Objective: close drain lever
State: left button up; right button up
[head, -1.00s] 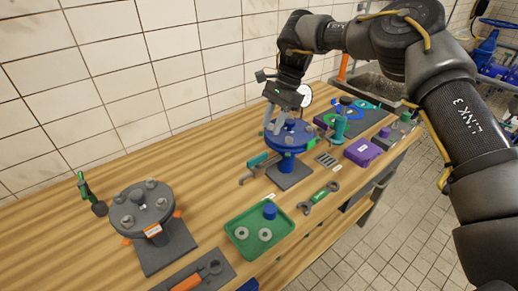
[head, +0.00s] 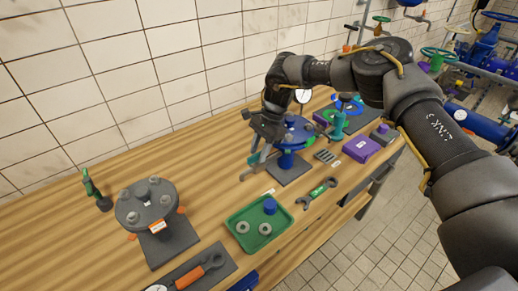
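A blue round flange (head: 297,133) stands on a blue post over a grey base plate (head: 291,171) on the bench. A small teal-handled lever (head: 254,158) is low at its left side, partly hidden by my gripper; I take it for the drain lever. Its exact angle is hard to make out. My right gripper (head: 261,157) points down at the flange's left edge, with its grey fingers at the teal handle. I cannot tell whether they touch it or how far apart they are. My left gripper is out of view.
A grey flange (head: 146,205) stands at the left, beside a green-handled tool (head: 91,186). A green tray (head: 259,223) with washers and a wrench (head: 321,191) lie in front. A teal-topped post (head: 338,124) and a purple box (head: 362,149) are right of the blue flange.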

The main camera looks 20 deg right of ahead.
grip_shut()
jog(key=m+t+b, duration=0.1)
jog(key=m, duration=0.1)
jog(key=m+t+b, duration=0.1)
jog(key=m, duration=0.1)
jog(key=shift+s+f+m, duration=0.1)
jog(key=shift+s+m, duration=0.05)
jog(key=shift+m, duration=0.25)
jog(key=m+t+b, duration=0.1)
jog(key=m+b, duration=0.1)
jog(key=m, duration=0.2)
jog(key=shift+s+t, duration=0.15)
jog(key=shift+t, duration=0.25)
jog(key=m+t+h+b, duration=0.1)
jog(key=m, duration=0.4)
jog(key=shift+a, duration=0.1)
jog(key=shift+s+m+t+h+b, duration=0.1)
jog(key=shift+m+t+h+b, duration=0.4)
jog(key=shift+m, duration=1.7)
jog(key=shift+h, duration=0.3)
grip_release()
